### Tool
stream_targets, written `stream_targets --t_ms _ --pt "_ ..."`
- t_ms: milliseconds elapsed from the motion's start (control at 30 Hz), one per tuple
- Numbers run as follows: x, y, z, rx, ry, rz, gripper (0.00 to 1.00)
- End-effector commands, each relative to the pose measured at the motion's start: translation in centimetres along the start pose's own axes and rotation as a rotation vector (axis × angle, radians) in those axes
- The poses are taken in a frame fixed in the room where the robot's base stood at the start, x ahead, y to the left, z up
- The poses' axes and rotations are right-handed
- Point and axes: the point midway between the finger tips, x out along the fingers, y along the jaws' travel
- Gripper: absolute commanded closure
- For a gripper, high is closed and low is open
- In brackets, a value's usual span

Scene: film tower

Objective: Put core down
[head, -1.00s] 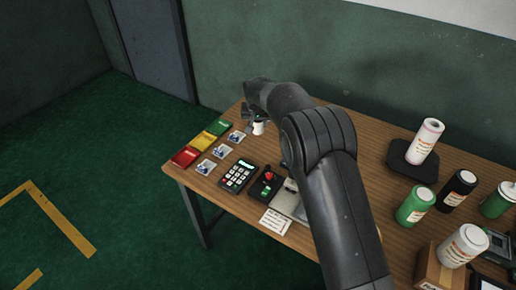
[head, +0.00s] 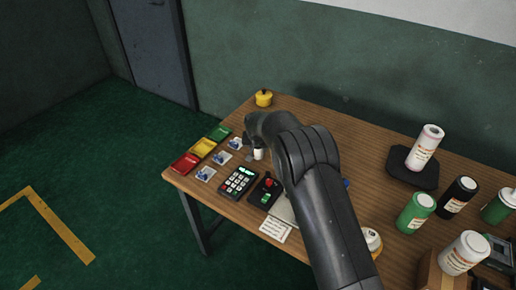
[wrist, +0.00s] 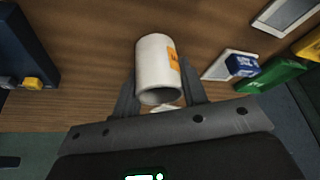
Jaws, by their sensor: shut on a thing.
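The core is a small white hollow cylinder with an orange label. In the wrist view the core (wrist: 155,62) sits between the two fingers of my gripper (wrist: 158,92), which is shut on it. In the head view the core (head: 259,154) shows as a small white shape at the end of my arm, above the left part of the wooden table (head: 330,120). I cannot tell whether it touches the tabletop. My arm hides part of the table behind and below it.
Red (head: 185,163), yellow (head: 203,147) and green (head: 220,133) trays line the left edge, with picture cards beside them. A keypad (head: 238,181) and a joystick box (head: 265,191) stand in front. A yellow pot (head: 263,98) is behind. Several bottles stand at right.

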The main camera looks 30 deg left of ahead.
Motion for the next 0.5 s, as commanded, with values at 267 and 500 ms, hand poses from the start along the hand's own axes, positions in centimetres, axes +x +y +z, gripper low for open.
stream_targets --t_ms 267,500 --pt "0.15 0.01 0.07 0.000 -0.001 0.000 0.43" --pt "0.14 0.01 0.06 0.000 -0.001 0.000 0.39"
